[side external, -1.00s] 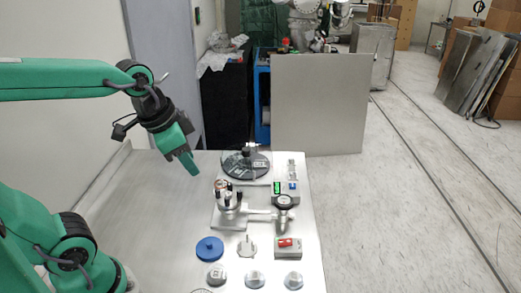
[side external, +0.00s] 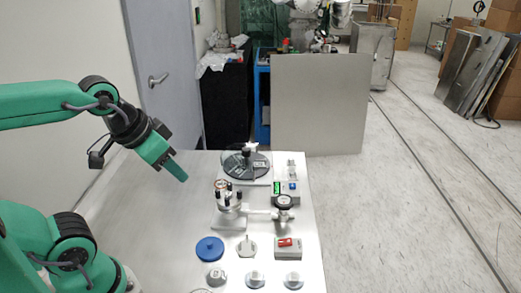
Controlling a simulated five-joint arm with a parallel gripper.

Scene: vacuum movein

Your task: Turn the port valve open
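My gripper (side external: 178,172) hangs in the air over the left part of the table, angled down to the right. It is well apart from the fixtures, and I cannot tell whether its fingers are open or shut. A metal port fitting with several small posts (side external: 229,198) stands on a plate in the middle of the table. A pipe (side external: 259,214) runs from it to the right, to a round black-topped part (side external: 284,201). This part may be the port valve, but I cannot tell for sure, nor how it is turned.
A dark round plate under a clear cover (side external: 246,166) stands behind the fitting. A box with a green display (side external: 284,188) is at right. In front are a blue disc (side external: 209,248), a red switch box (side external: 287,245) and several small metal parts (side external: 255,280). The table's left side is clear.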

